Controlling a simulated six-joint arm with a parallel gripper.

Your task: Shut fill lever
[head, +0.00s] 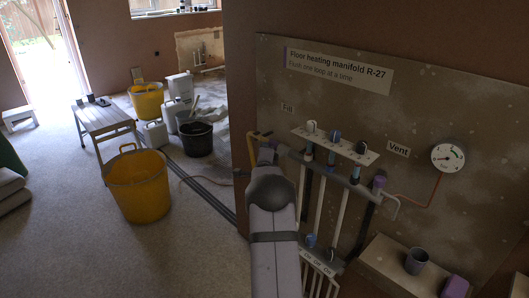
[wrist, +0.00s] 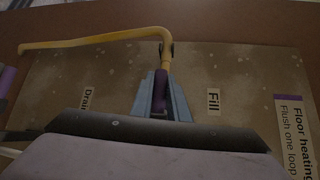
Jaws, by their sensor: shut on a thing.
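The fill lever (wrist: 160,92), a small purple handle, stands between my two blue-grey fingers in the wrist view. My gripper (wrist: 161,84) is shut on it, just left of the "Fill" label (wrist: 213,102). A yellow hose (wrist: 110,39) bends down close above the fingertips and runs off left. In the head view my gripper (head: 265,146) is at the manifold's left end, below the "Fill" label (head: 287,107). My arm hides the lever there, so its angle is unclear.
The manifold bar (head: 325,169) with blue and black knobs runs right from my gripper. A purple vent handle (head: 379,182) and gauge (head: 447,157) are further right. A shelf (head: 392,266) with a grey cup (head: 416,261) juts out below. Yellow buckets stand left on open floor.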

